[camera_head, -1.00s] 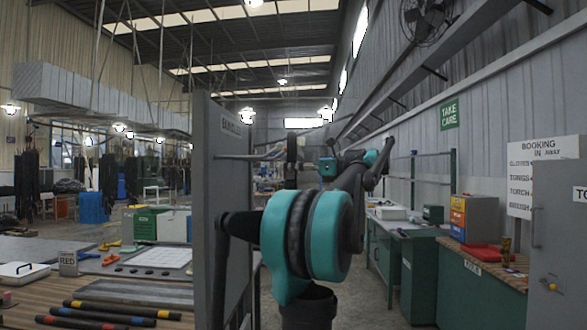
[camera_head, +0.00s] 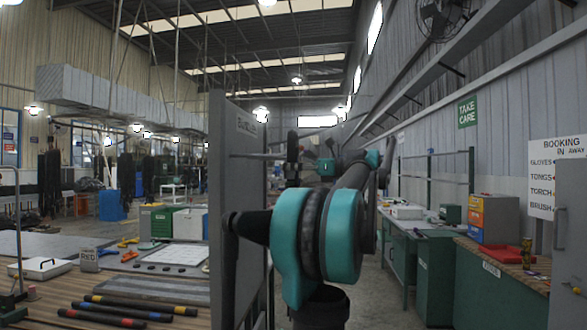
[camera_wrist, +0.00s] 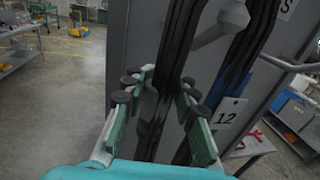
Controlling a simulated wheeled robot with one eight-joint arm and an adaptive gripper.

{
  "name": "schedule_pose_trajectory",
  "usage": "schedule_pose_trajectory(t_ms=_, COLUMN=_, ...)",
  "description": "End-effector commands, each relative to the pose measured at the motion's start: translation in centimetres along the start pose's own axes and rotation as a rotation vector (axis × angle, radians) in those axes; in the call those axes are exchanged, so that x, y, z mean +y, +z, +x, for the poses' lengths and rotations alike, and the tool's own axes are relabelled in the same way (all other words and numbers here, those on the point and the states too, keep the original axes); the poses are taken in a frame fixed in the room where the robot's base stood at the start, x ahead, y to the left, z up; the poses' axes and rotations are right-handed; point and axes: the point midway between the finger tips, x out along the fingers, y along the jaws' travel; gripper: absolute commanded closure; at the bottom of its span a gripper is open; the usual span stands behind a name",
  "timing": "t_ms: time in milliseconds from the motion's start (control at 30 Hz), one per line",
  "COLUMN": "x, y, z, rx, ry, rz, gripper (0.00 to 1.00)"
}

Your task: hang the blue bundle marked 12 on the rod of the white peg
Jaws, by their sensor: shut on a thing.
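In the wrist view, my gripper (camera_wrist: 159,92) has its green fingers closed around a dark strand of the hose bundle (camera_wrist: 178,45). A second dark strand runs down to the right. A blue band and a white tag (camera_wrist: 228,114) reading 12 show beside that strand. A pale peg with a rounded knob end (camera_wrist: 229,18) shows between the two strands at the top. I cannot tell whether the bundle rests on it. In the head view, my arm hides most of the gripper area, and a rod (camera_head: 256,157) sticks out along the grey panel.
The tall grey panel (camera_head: 231,190) stands just left of my arm. At the left is a wooden table (camera_head: 62,290) with several dark tubes with coloured bands. Green cabinets (camera_head: 434,278) line the right side. A floor aisle lies between.

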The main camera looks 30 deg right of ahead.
Motion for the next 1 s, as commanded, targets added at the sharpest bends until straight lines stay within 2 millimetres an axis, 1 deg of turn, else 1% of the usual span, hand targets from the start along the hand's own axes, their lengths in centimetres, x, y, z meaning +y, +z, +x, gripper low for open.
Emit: schedule_pose_trajectory(t_ms=1000, x=1.0, y=-0.2, z=5.0, rx=-0.001, ry=0.001, rz=0.0, gripper=1.0)
